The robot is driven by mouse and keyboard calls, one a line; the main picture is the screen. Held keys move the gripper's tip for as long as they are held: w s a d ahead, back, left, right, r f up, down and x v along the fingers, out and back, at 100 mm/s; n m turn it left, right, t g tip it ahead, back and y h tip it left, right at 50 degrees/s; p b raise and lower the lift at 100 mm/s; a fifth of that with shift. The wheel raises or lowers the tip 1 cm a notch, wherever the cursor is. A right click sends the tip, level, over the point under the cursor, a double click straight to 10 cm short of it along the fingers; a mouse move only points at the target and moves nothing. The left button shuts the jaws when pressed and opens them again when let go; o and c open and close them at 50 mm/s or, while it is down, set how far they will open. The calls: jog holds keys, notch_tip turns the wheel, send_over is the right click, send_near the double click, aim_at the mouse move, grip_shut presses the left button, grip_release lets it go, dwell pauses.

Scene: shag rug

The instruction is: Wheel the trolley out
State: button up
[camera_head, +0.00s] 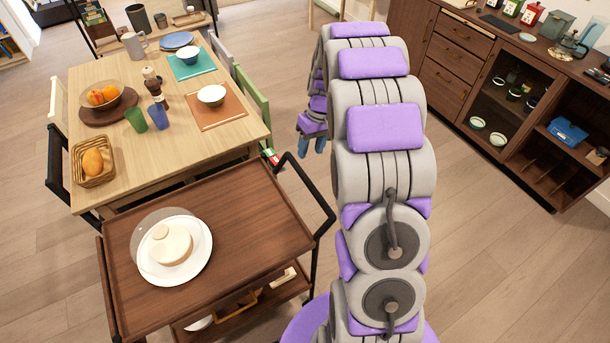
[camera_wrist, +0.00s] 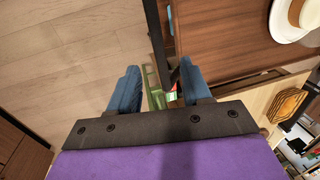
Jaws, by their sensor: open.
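The trolley (camera_head: 240,215) stands front left in the head view, with a brown wooden top, a lower shelf and a black tube handle (camera_head: 324,200) on its right side. A white plate (camera_head: 200,265) with a pale round item and a clear dome sits on top. My gripper (camera_head: 313,146) is open, blue fingers down, just beyond the handle's far end. In the wrist view my gripper (camera_wrist: 157,88) has the black handle bar (camera_wrist: 153,35) running between its fingers in the picture; whether it lies within the jaws in depth I cannot tell. The trolley top (camera_wrist: 225,35) is to the right.
A dining table (camera_head: 105,160) with bowls, cups and a fruit basket (camera_head: 93,162) stands close behind the trolley. A green chair (camera_head: 252,105) is at its right side. A dark cabinet (camera_head: 475,75) lines the right. Wooden floor (camera_head: 490,235) is clear between my arm and the cabinet.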

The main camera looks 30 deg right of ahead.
aim_at(305, 176)
jog(key=f, duration=0.3)
jog(key=a+f+b, duration=0.1)
jog(key=f, duration=0.3)
jog(key=f+b, duration=0.1)
jog(key=f, duration=0.2)
jog(key=shift+a+f, duration=0.15)
jog(key=shift+a, duration=0.1)
jog(key=shift+a+f, duration=0.15)
jog(key=shift+f, duration=0.25)
jog(key=shift+d, duration=0.2)
jog(key=shift+c, duration=1.3)
jog(key=shift+a, duration=0.1)
grip_shut()
